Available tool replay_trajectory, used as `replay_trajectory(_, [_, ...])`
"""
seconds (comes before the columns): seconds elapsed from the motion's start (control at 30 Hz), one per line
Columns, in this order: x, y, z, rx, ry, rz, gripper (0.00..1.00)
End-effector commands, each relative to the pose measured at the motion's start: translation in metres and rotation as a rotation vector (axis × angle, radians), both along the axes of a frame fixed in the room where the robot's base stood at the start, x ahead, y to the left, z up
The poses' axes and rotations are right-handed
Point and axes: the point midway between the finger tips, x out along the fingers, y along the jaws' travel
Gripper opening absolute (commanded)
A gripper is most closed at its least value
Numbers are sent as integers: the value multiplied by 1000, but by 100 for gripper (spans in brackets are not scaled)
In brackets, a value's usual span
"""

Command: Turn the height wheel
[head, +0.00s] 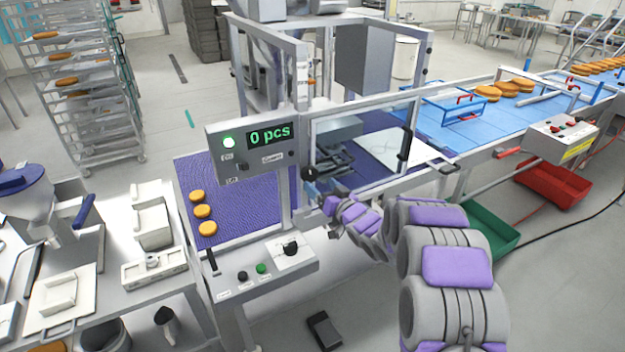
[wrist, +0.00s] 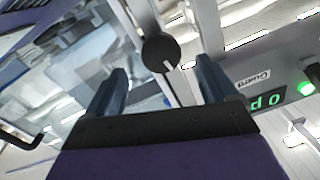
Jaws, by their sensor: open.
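In the head view the wheel (head: 309,174) shows as a dark disc at the post beside the clear guard. My gripper (wrist: 162,70) is open, with one blue finger to each side of the wheel in the picture. The wheel appears just beyond the fingertips; I cannot tell whether they touch it. In the head view my gripper (head: 313,188) is right by the wheel, partly hidden by my arm.
A display reading "0 pcs" (head: 268,134) with a green light stands left of the wheel. The clear guard with a black handle (head: 405,142) is to the right. Buns (head: 203,211) lie on the purple belt (head: 240,180). A control panel (head: 262,268) is below.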

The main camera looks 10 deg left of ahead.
Motion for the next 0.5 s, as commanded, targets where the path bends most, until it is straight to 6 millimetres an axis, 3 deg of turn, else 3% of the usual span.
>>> replay_trajectory(0.2, [25, 20, -1, -1, -2, 1, 86])
replay_trajectory(0.5, [43, 33, 1, 1, -2, 0, 86])
